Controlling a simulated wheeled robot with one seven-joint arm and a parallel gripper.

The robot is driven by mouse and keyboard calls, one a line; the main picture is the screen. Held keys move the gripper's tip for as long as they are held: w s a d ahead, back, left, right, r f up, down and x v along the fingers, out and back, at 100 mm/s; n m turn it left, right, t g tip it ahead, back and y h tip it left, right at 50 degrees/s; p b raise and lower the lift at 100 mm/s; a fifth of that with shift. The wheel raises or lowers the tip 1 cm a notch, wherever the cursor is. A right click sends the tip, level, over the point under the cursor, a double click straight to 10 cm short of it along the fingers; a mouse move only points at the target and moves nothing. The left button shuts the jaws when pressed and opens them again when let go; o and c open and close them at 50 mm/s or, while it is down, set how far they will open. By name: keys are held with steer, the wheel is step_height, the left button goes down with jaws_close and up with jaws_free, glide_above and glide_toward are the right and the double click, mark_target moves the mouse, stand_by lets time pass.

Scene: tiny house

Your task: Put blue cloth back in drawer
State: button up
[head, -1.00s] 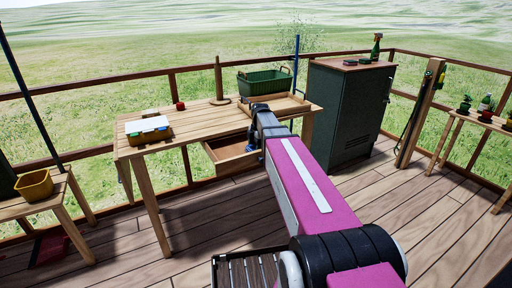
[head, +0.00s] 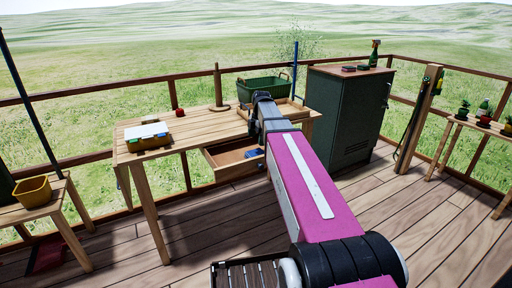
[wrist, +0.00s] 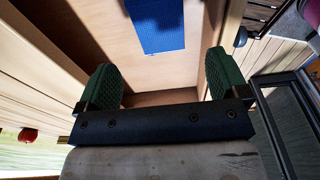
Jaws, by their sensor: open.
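The blue cloth (wrist: 157,25) lies flat on the bottom of the open drawer (wrist: 118,18) in the wrist view. In the head view the drawer (head: 226,161) is pulled out from under the wooden table's front, and a bit of the blue cloth (head: 252,153) shows inside it at the right. My gripper (wrist: 160,75) is open over the drawer, its two green-padded fingers apart and nothing between them. The cloth is beyond the fingertips, apart from them. In the head view my arm hides the gripper and the drawer's right part.
On the wooden table (head: 190,130) stand a box with coloured pieces (head: 147,135), a red object (head: 179,111), a wooden post (head: 218,88) and a green basket (head: 264,88). A dark green cabinet (head: 345,112) stands right of it.

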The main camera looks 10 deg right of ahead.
steer(key=shift+w+d+r, duration=0.1)
steer(key=shift+d+r, duration=0.05)
steer(key=shift+r, duration=0.9)
steer(key=shift+d+r, duration=0.1)
steer(key=shift+r, duration=0.9)
